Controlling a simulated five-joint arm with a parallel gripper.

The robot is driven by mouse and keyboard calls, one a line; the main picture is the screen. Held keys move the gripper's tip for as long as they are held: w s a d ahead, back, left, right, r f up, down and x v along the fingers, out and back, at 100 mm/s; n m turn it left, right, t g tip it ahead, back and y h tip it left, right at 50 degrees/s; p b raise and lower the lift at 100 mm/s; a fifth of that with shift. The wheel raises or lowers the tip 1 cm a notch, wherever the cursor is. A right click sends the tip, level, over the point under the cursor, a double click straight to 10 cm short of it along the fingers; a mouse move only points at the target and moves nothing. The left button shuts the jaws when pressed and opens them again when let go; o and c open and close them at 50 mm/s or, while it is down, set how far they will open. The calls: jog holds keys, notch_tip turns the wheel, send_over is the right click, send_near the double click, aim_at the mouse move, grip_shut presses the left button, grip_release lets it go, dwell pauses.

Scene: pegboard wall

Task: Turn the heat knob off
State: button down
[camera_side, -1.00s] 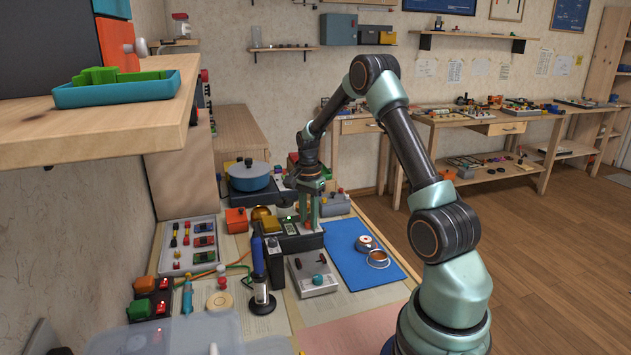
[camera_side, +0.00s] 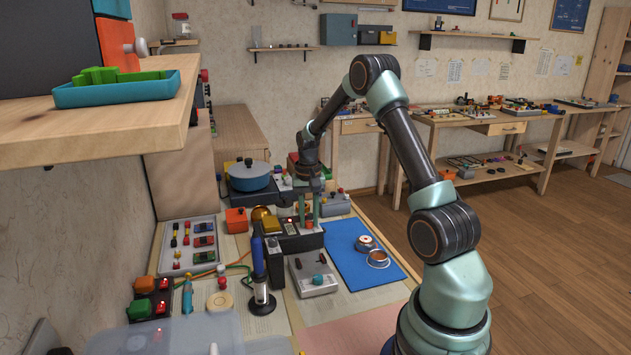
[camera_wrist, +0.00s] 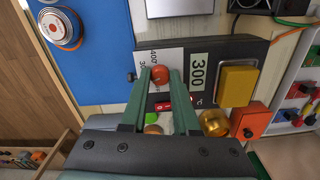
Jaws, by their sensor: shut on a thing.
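The heat knob (camera_wrist: 160,77) is a small round orange-red knob on a dark station box (camera_wrist: 220,52) in the wrist view. My gripper (camera_wrist: 162,73) has its two green fingers on either side of the knob, shut on it.
A brass ball (camera_wrist: 214,123) is near my right finger. A blue mat (camera_side: 355,255) with a round tin lies to the right. A blue pot (camera_side: 250,178) stands behind.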

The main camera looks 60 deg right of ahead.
aim_at(309, 222)
jog(key=n, duration=0.5)
jog(key=shift+n, duration=0.3)
jog(key=n, duration=0.5)
jog(key=shift+r, duration=0.1)
jog(key=shift+n, duration=0.3)
jog(key=c, duration=0.7)
grip_release()
jog(key=shift+o, duration=0.2)
notch_tip(309, 222, up, 12)
